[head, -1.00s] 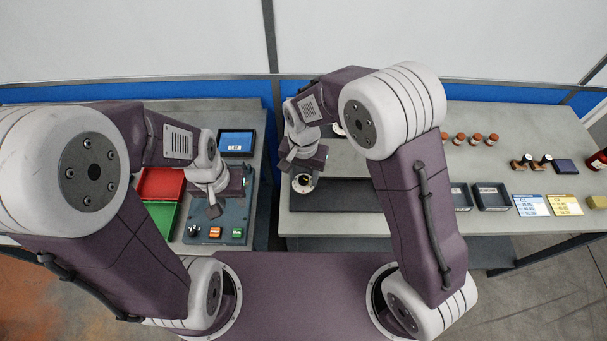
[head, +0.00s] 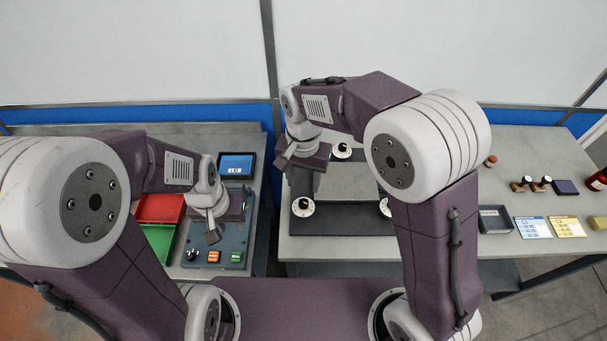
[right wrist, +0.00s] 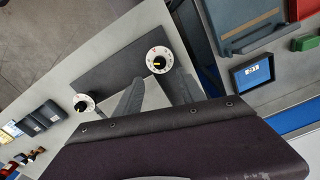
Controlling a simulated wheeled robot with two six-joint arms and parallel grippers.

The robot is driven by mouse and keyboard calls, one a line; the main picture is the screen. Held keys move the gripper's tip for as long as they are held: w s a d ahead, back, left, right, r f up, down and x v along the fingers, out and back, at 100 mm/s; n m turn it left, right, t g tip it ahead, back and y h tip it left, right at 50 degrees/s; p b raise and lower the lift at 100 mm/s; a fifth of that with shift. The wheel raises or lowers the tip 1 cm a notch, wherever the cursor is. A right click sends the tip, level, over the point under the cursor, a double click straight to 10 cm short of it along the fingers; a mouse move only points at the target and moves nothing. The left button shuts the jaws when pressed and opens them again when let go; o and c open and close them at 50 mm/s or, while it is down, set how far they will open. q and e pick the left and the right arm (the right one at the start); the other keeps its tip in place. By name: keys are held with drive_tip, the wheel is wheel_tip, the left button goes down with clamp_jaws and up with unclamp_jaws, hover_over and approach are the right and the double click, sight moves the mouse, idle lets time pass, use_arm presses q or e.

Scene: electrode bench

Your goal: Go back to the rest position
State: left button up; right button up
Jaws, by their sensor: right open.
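My right gripper (head: 302,168) hangs over the right bench, pointing down, just behind a white round dial (head: 303,207) with a yellow-marked black knob. In the right wrist view its two dark fingers stand apart (right wrist: 153,88) with nothing between them; one dial (right wrist: 159,60) lies beyond them and another (right wrist: 83,103) to the left. My left gripper (head: 213,236) points down over the grey button panel (head: 220,258) on the left bench. Its fingers overlap in the head view, so its opening does not show, and no held object is visible.
The left bench carries a red tray (head: 160,208), a green tray (head: 159,240) and a small screen (head: 237,164). The right bench holds more dials (head: 343,150), a dark bin (head: 495,219), cards (head: 533,228) and small bottles. My right upper arm hides part of this bench.

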drive_tip(key=d+r+m, duration=0.1)
drive_tip(key=d+m, duration=0.2)
drive_tip(key=d, duration=0.8)
drive_tip(key=s+d+f+n+t, duration=0.1)
drive_tip(key=s+d+f+n, duration=0.5)
drive_tip(key=s, duration=0.3)
drive_tip(key=shift+s+d, duration=0.25)
drive_tip(key=shift+d, duration=0.35)
drive_tip(key=shift+s, duration=0.15)
